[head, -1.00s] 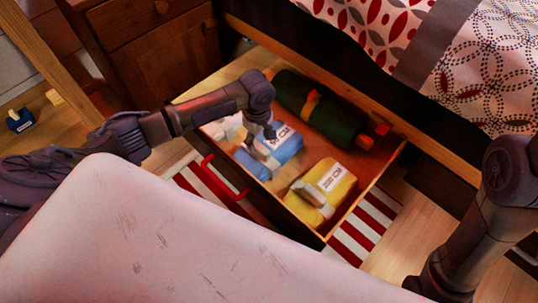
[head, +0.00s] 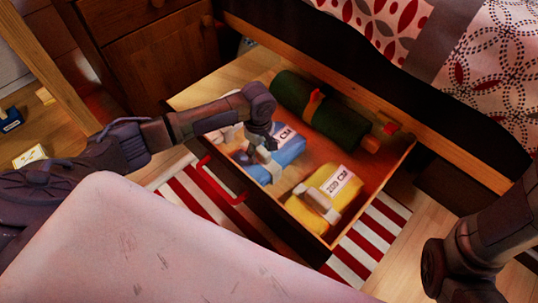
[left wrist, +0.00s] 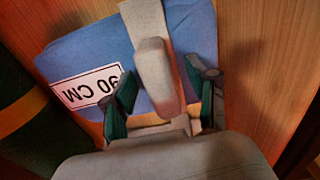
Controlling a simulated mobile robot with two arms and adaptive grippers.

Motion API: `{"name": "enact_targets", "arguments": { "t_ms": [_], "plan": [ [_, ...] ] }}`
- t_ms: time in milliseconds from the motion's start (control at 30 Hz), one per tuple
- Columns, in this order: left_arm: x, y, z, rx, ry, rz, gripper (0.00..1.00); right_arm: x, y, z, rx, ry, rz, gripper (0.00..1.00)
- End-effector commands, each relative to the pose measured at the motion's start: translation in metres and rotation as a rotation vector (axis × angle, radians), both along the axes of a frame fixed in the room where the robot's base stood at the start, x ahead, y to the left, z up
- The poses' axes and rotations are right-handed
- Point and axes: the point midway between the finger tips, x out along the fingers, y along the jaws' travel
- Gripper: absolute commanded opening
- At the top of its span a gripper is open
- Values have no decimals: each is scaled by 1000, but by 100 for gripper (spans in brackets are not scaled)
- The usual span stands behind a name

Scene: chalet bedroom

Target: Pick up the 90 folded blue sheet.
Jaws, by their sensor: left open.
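The folded blue sheet (head: 291,153) lies in the open drawer between a white bundle and a yellow one. Its white label reads "90 CM" in the left wrist view, where its blue cloth (left wrist: 100,48) fills the upper middle. A pale strap with a raised loop (left wrist: 154,72) crosses it. My left gripper (head: 262,146) is over the blue sheet, pointing down. In the left wrist view its green-padded fingers (left wrist: 165,95) stand open on either side of the loop. I cannot tell whether they touch it. My right gripper is out of view.
The drawer (head: 398,157) also holds a yellow bundle (head: 325,192) labelled "200 CM", a dark green roll (head: 322,110) at the back and a white bundle left, partly hidden by my arm. The bed (head: 470,60) rises behind. A red-striped rug (head: 370,240) lies below.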

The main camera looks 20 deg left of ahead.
Motion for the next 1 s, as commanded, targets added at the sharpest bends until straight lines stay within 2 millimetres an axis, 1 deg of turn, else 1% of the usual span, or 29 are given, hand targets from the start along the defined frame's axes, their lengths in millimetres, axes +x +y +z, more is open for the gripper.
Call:
{"name": "enact_targets", "arguments": {
  "t_ms": [67,100,367,400,433,867,1000],
  "plan": [
    [0,0,1,0,0,0,58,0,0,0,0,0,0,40],
    [0,0,1,0,0,0,52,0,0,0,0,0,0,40],
    [0,0,1,0,0,0,8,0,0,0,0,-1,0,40],
    [0,0,1,0,0,0,2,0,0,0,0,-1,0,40],
    [0,0,1,0,0,0,0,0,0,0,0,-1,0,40],
    [1,0,2,-1,-2,0,0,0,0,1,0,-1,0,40],
    [1,0,6,-1,-2,0,0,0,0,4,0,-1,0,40]
  ]
}}
